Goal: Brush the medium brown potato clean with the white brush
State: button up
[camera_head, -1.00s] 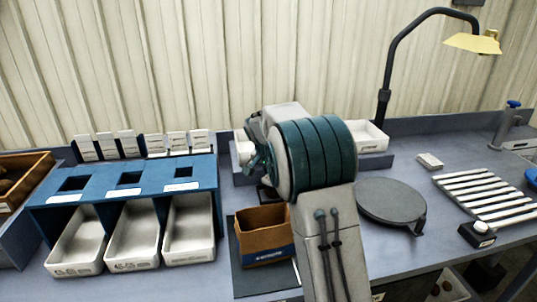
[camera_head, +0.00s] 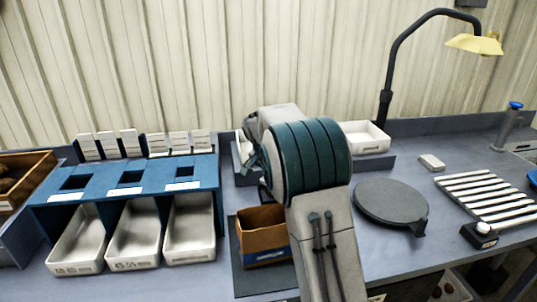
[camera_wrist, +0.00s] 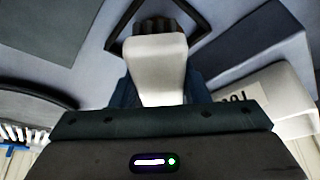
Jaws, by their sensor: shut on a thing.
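In the wrist view my gripper (camera_wrist: 160,94) is shut on a white block-like thing, which I take to be the white brush (camera_wrist: 156,62). A dark brown, ridged shape (camera_wrist: 150,25) shows at its far end; I cannot tell whether it is bristles or a potato. A thin black frame (camera_wrist: 207,27) lies around that end. In the head view my arm hides the gripper and what it holds. I cannot make out the medium brown potato for certain.
A blue grading stand (camera_head: 130,184) with white bins (camera_head: 134,235) is at the left. A cardboard box (camera_head: 262,235) sits just left of my arm. A round dark plate (camera_head: 391,202), a white slatted rack (camera_head: 485,195) and a lamp (camera_head: 473,44) are at the right.

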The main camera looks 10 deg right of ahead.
jog(key=shift+a, duration=0.65)
jog(key=shift+r+p, duration=2.55)
jog(key=shift+r, duration=1.45)
